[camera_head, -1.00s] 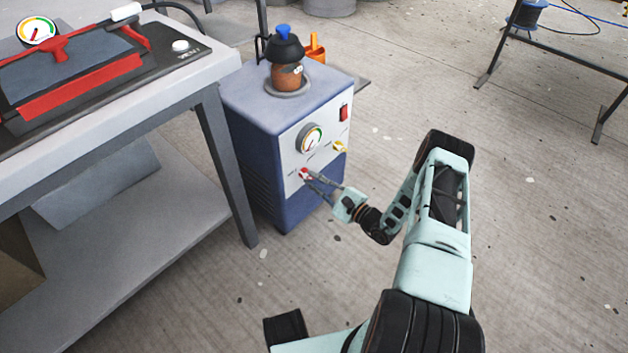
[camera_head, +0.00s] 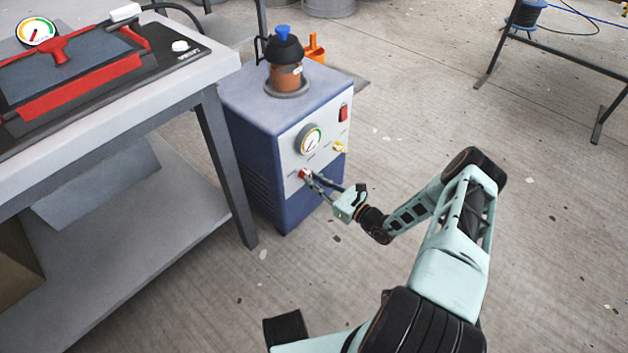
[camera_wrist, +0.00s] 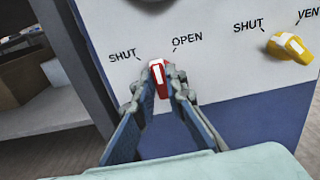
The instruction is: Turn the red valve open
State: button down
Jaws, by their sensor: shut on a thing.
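The red valve (camera_head: 304,173) is on the white front panel of the blue pump cabinet (camera_head: 255,165). In the wrist view the red valve (camera_wrist: 157,70) has a white stripe pointing up and slightly left, between the printed words SHUT on its left and OPEN on its right. My gripper (camera_wrist: 161,88) is shut on the red valve, one finger on each side. The head view also shows my gripper (camera_head: 310,179) at the panel.
A yellow valve (camera_wrist: 290,47), labelled SHUT and VENT, sits to the right of the red one. A gauge (camera_head: 309,139) and red switch (camera_head: 343,113) are above. A workbench (camera_head: 222,72) stands close on the left.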

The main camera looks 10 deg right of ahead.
jog(key=shift+w+d+m, duration=0.1)
jog(key=shift+d+m, duration=0.05)
jog(key=shift+m, duration=4.35)
jog(key=c, duration=2)
grip_release()
jog(key=shift+o, duration=0.2)
jog(key=v, duration=1.2)
